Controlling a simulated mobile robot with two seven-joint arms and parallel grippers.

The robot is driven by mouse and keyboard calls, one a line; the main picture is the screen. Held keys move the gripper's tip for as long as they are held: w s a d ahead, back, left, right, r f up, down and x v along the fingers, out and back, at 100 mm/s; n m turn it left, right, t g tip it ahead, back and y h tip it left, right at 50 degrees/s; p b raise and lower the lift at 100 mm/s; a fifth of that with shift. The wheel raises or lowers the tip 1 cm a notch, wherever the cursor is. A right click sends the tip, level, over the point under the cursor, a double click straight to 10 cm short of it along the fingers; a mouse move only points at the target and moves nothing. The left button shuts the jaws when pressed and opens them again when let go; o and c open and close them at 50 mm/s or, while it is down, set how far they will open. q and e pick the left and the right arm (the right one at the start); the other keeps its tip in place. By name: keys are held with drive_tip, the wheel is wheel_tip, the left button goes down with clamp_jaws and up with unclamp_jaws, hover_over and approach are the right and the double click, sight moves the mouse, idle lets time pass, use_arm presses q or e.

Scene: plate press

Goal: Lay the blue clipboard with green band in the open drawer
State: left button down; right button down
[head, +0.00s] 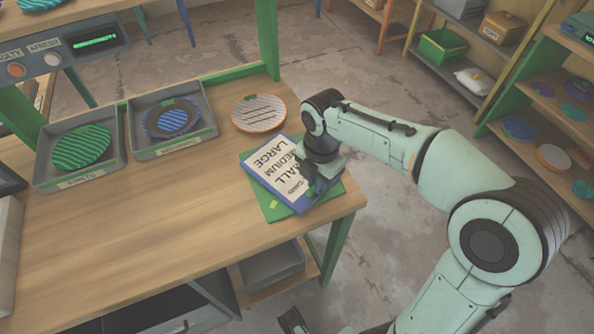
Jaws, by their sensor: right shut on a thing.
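The blue clipboard (298,207) carries a white sheet reading LARGE, MEDIUM, SMALL. It lies at the right front corner of the wooden bench, over a green board (272,210); I cannot tell if they touch. My right gripper (318,185) is shut on the clipboard's right edge and hides part of that edge and any band there. A dark drawer (205,300) stands open below the bench's front edge, at the bottom of the picture; most of its inside is hidden.
Two grey trays with patterned plates stand at the back of the bench, a green plate (82,147) and a blue plate (172,119). An orange-rimmed plate (259,112) lies right of them. A grey bin (272,265) sits under the bench. The bench's middle (150,215) is clear.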

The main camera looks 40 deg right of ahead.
wheel_tip(320, 180, up, 20)
drive_tip(key=p, duration=0.5)
